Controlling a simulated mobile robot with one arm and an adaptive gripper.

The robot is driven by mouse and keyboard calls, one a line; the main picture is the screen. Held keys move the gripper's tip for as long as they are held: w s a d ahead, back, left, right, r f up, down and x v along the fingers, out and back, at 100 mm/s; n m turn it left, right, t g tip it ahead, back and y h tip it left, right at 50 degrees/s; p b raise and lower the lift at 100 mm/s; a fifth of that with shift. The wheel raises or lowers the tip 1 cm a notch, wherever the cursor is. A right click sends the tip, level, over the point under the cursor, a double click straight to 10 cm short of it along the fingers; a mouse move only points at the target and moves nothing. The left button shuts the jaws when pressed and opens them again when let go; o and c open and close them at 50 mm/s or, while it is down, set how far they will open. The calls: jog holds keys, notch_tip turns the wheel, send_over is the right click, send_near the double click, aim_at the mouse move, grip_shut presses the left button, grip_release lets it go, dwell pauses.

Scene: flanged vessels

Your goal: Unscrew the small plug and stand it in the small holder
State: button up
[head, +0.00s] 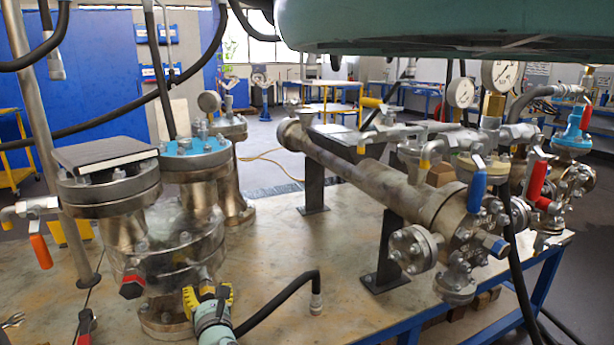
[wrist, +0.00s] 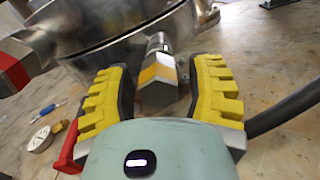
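A small metal hex plug with a yellow-orange band (wrist: 158,82) sticks out of the side of the near flanged vessel (head: 178,250). In the wrist view it lies between the two yellow-padded fingers of my gripper (wrist: 160,92), with a gap on each side. My gripper also shows low in the head view (head: 207,297), close against the vessel, where it mostly hides the plug. The fingers are open and hold nothing. I cannot pick out the small holder in either view.
A larger red-marked hex plug (head: 132,285) sits left of my gripper. A black hose (head: 285,297) lies to its right on the table (head: 300,255). Loose tools, including a blue-handled one (wrist: 42,113), lie at left. A long horizontal vessel (head: 375,180) stands at right.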

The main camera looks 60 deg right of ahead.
jog(key=shift+s, duration=0.1)
jog(key=v, duration=1.2)
jog(key=shift+o, duration=0.4)
jog(key=shift+s+d, duration=0.1)
jog(key=shift+d, duration=0.05)
